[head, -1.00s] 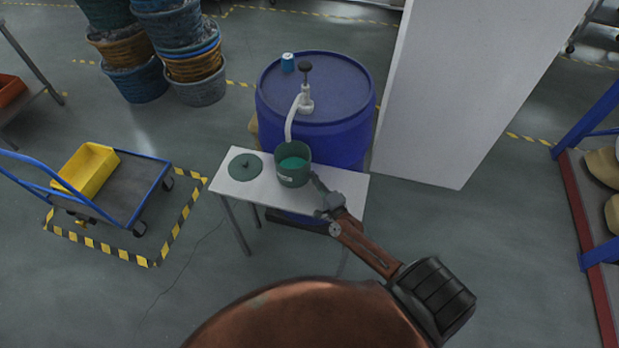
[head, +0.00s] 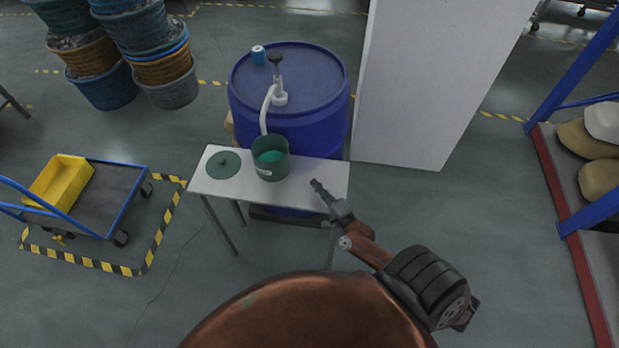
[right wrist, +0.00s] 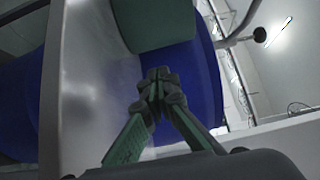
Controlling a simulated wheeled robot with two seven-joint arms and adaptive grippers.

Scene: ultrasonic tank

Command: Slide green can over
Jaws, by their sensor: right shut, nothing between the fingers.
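The green can (head: 270,158) stands upright on the small white table (head: 312,178), open at the top with lighter green inside. A flat dark green lid (head: 223,163) with a small knob lies on the table to its left. My right gripper (head: 316,185) is at the table's right part, to the right of the can and apart from it. In the right wrist view its fingertips (right wrist: 157,82) meet, with nothing between them. Part of the green can (right wrist: 160,22) shows beyond them at the top. My left gripper is not in view.
A blue drum (head: 300,128) with a white pump spout and a small blue cup (head: 258,55) stands behind the table. A white panel (head: 425,90) is at the back right. A cart with a yellow bin (head: 62,183) is at left. Floor right of the table is clear.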

